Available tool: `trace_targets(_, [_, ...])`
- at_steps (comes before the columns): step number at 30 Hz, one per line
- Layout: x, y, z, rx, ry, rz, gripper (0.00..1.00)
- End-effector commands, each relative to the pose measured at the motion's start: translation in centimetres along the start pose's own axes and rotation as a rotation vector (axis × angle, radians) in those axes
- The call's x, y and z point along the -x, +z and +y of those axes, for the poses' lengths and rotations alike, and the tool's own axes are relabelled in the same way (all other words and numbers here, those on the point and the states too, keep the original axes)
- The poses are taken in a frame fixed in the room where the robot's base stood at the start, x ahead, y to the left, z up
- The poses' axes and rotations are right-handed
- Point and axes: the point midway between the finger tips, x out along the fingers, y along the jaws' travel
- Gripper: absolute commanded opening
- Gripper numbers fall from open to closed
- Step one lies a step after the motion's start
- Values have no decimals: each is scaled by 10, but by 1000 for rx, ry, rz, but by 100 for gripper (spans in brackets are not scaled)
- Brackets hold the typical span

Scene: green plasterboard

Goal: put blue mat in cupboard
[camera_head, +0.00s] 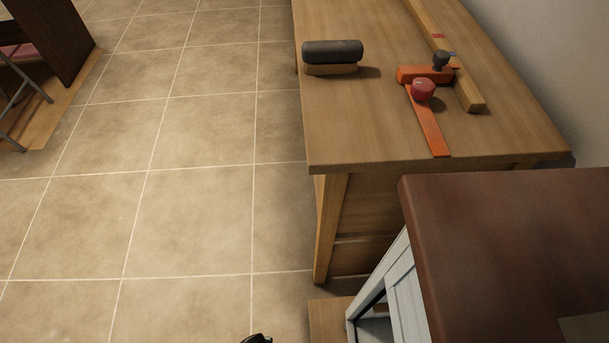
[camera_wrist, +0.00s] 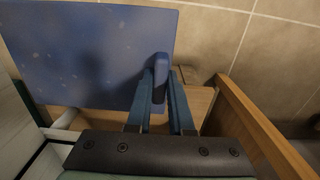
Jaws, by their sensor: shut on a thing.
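The blue mat (camera_wrist: 80,50) fills the upper left of the wrist view as a flat, faintly speckled sheet. My gripper (camera_wrist: 163,85) is shut on the mat near its right side, and most of the mat extends to the left. The cupboard (camera_head: 397,290) stands at the lower right of the head view, with pale, panelled sides and a dark reddish-brown top (camera_head: 510,240). Pale panels, likely the cupboard's, show at the left edge of the wrist view (camera_wrist: 18,130), close to the mat. The mat is out of the head view, and the cupboard's inside is mostly hidden.
A wooden workbench (camera_head: 390,125) stands behind the cupboard, bearing a dark-topped block (camera_head: 333,56) and an orange tool with a red knob (camera_head: 423,90). A wooden edge (camera_wrist: 262,125) lies right of my gripper. The tiled floor (camera_head: 180,200) at left is open.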

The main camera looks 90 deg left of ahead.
Motion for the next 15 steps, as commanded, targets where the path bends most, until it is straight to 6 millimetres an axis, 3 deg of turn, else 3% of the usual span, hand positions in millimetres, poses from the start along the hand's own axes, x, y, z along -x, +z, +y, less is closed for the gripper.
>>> trace_targets(15, [-1,-65,0,1,0,4,0])
